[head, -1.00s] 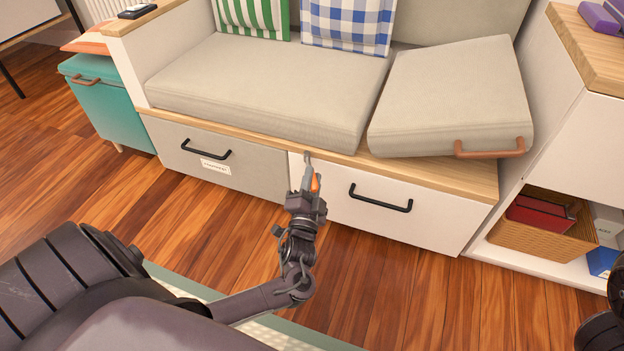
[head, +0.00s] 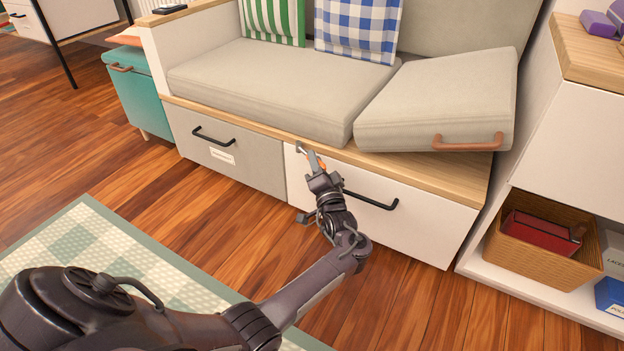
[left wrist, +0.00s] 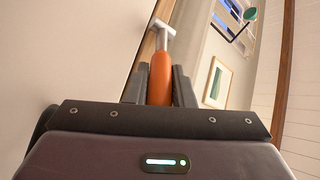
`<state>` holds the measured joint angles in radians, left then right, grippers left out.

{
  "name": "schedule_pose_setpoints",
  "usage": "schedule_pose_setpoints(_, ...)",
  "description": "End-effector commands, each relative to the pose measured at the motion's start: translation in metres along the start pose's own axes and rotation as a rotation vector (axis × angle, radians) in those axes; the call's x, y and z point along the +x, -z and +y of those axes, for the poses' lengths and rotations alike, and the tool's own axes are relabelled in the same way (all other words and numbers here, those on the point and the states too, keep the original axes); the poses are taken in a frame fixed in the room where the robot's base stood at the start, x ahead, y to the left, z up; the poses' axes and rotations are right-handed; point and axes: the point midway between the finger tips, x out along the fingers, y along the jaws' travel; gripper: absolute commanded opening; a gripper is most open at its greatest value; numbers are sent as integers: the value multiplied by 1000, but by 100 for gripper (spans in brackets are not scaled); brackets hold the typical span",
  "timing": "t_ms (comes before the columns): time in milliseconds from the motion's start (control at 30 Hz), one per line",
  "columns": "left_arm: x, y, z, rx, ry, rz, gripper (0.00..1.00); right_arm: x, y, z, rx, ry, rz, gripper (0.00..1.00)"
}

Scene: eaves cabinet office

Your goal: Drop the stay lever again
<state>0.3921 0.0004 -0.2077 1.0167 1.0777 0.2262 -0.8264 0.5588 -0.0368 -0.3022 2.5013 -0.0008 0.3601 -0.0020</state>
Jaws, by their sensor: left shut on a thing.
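My left gripper (head: 317,166) is shut on the orange grip of a lever (head: 321,159), which I take to be the stay lever. Its pale grey metal end, T-shaped in the left wrist view (left wrist: 164,27), sticks out past the fingertips. The orange grip (left wrist: 161,78) stands between the two dark fingers. In the head view the gripper is at the bench's front edge, near the seam between the two drawers. I cannot tell whether the metal end touches the bench. My right gripper is out of view.
The bench has a wooden edge (head: 425,168), a grey drawer (head: 240,172) and a white drawer (head: 430,222) with black handles. The right cushion (head: 440,100), with a copper handle, sits tilted. A shelf with a basket (head: 540,255) stands right. Wooden floor (head: 130,165) lies in front.

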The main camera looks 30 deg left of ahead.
Motion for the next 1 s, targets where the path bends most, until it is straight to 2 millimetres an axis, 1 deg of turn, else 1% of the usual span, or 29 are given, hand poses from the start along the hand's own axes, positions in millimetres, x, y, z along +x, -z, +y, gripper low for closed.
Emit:
schedule_pose_setpoints(33,0,1,6,0,12,-19,0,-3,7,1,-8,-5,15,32)
schedule_pose_setpoints(133,2,4,7,10,33,-53,0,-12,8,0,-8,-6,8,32)
schedule_pose_setpoints(300,5,7,8,22,56,-90,0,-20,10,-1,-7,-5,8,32)
schedule_pose_setpoints(800,6,8,6,27,66,-102,0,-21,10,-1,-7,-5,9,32)
schedule_pose_setpoints(833,6,8,6,27,65,-102,26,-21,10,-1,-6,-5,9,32)
schedule_pose_setpoints(967,6,8,6,27,66,-102,43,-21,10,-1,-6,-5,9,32)
schedule_pose_setpoints(1000,6,8,6,27,66,-102,43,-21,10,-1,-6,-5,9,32)
